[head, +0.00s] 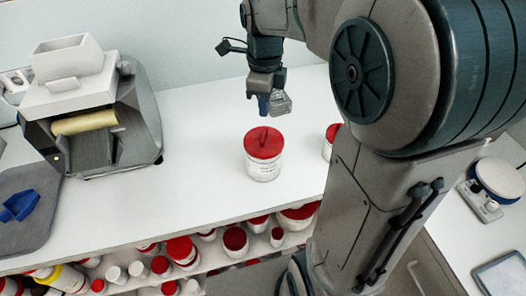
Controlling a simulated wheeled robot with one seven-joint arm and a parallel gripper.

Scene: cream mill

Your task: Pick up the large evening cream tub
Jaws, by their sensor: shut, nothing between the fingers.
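A white tub with a red lid (263,163) stands upright on the white counter near the middle of the head view. Its label print is too small to read. A second red-lidded white tub (329,148) stands to its right, mostly hidden behind my arm. Which of them is the large evening cream tub I cannot tell from the labels. My gripper (264,111) is shut and empty. In the picture it is just above the nearer tub's lid, apart from it.
A grey and white roller mill (97,128) stands on the counter at left. A blue scoop (20,204) lies on a dark mat (35,232). A shelf below the counter edge holds several red- and white-lidded jars (181,250). A scale (497,180) is at right. The counter between mill and tub is clear.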

